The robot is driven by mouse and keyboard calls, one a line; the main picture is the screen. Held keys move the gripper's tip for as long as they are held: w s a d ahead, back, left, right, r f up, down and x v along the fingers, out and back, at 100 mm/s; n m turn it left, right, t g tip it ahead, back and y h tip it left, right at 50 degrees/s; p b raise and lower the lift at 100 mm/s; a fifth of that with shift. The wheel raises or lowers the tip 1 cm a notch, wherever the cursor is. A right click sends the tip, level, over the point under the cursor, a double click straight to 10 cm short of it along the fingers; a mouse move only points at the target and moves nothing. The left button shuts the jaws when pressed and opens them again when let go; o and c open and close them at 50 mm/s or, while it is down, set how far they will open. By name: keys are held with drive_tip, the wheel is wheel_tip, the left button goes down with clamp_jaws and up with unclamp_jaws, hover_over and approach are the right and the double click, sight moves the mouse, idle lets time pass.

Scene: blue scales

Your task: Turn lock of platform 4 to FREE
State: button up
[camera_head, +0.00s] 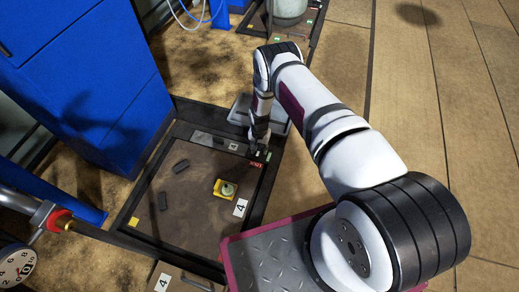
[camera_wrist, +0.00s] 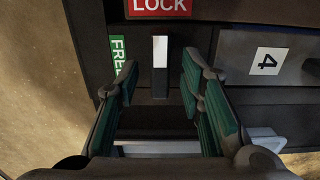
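The lock lever (camera_wrist: 160,52), a dark bar with a white stripe, stands in the middle of the wrist view, its upper end just below the red LOCK label (camera_wrist: 160,6). The green FREE label (camera_wrist: 118,55) lies left of it, partly covered by a finger. My gripper (camera_wrist: 158,80) is open, with a green-padded finger on each side of the lever; I see gaps and cannot tell any contact. In the head view my gripper (camera_head: 257,149) is over the far right corner of platform 4 (camera_head: 190,225), by the red label (camera_head: 256,165).
A yellow block with a round knob (camera_head: 225,189) and dark bars (camera_head: 181,166) lie on the platform. A blue cabinet (camera_head: 90,80) stands to the left, a gauge (camera_head: 17,266) at lower left. Open floor (camera_head: 440,80) lies to the right. A number 4 plate (camera_wrist: 265,61) is right of the lever.

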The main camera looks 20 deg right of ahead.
drive_tip(key=shift+c, duration=0.6)
clamp_jaws()
drive_tip(key=shift+n, duration=0.3)
drive_tip(key=n, duration=1.3)
drive_tip(key=shift+n, duration=2.1)
